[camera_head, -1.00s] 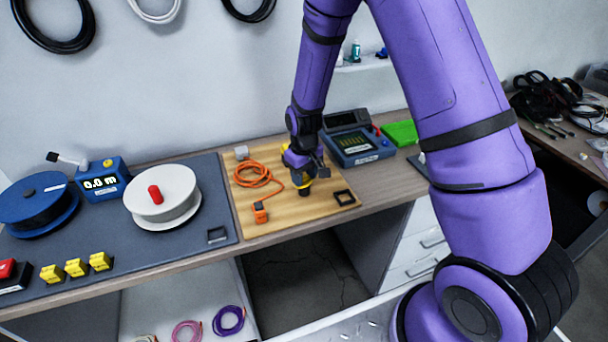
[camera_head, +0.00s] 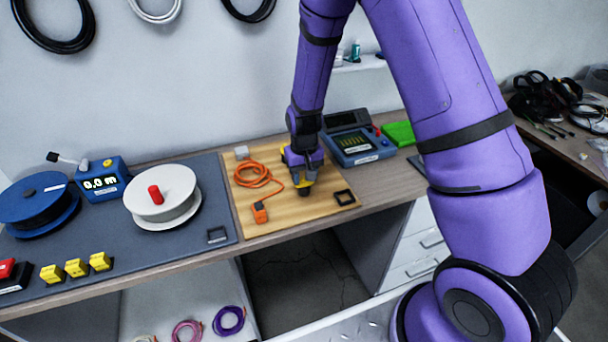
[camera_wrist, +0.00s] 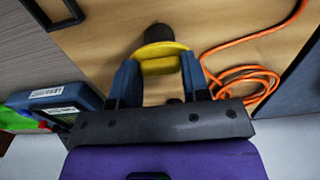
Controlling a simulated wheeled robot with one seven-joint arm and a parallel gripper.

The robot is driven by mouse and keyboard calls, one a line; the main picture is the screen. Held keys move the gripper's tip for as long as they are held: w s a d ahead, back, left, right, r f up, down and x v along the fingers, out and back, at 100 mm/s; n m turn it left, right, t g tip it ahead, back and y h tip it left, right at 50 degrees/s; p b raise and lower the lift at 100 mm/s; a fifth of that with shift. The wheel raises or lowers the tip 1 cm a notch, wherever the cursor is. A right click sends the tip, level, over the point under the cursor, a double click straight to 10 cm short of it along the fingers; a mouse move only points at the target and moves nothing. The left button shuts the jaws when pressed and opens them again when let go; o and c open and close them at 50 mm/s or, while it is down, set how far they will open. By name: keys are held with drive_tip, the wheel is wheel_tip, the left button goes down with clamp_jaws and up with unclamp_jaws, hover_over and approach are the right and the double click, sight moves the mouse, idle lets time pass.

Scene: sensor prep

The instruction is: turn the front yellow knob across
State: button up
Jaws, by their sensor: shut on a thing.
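My gripper (camera_wrist: 160,82) is shut on the yellow knob (camera_wrist: 160,56) in the wrist view, with one blue-grey finger on each side of it. A dark round part (camera_wrist: 160,33) shows just beyond the knob. In the head view my gripper (camera_head: 303,182) points down over the wooden board (camera_head: 257,220), and a dark part shows below its fingers. My gripper hides most of the knob there. An orange cable (camera_head: 257,175) lies coiled on the board to the left and ends at an orange block (camera_head: 260,212).
A black square frame (camera_head: 344,197) lies right of my gripper. A blue meter (camera_head: 358,143) and a green block (camera_head: 400,134) stand behind to the right. A white reel (camera_head: 180,188) and several yellow blocks (camera_head: 77,267) are on the grey mat to the left.

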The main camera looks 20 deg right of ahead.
drive_tip(key=o, duration=0.9)
drive_tip(key=shift+r, duration=0.15)
wheel_tip(320, 180, up, 11)
drive_tip(key=shift+f, duration=0.2)
drive_tip(key=shift+r, duration=0.1)
drive_tip(key=s+d+r+t, duration=0.2)
drive_tip(key=s+d+r, duration=0.1)
drive_tip(key=s+r, duration=0.8)
drive_tip(key=s+d+r+t, duration=0.2)
drive_tip(key=s+r, duration=0.6)
drive_tip(key=r, duration=0.5)
drive_tip(key=shift+t, duration=0.6)
drive_tip(key=s, duration=0.3)
drive_tip(key=s+d+r, duration=0.1)
drive_tip(key=s, duration=0.2)
drive_tip(key=s+r, duration=0.1)
drive_tip(key=s, duration=0.3)
drive_tip(key=shift+s+d, duration=0.1)
drive_tip(key=shift+d, duration=0.25)
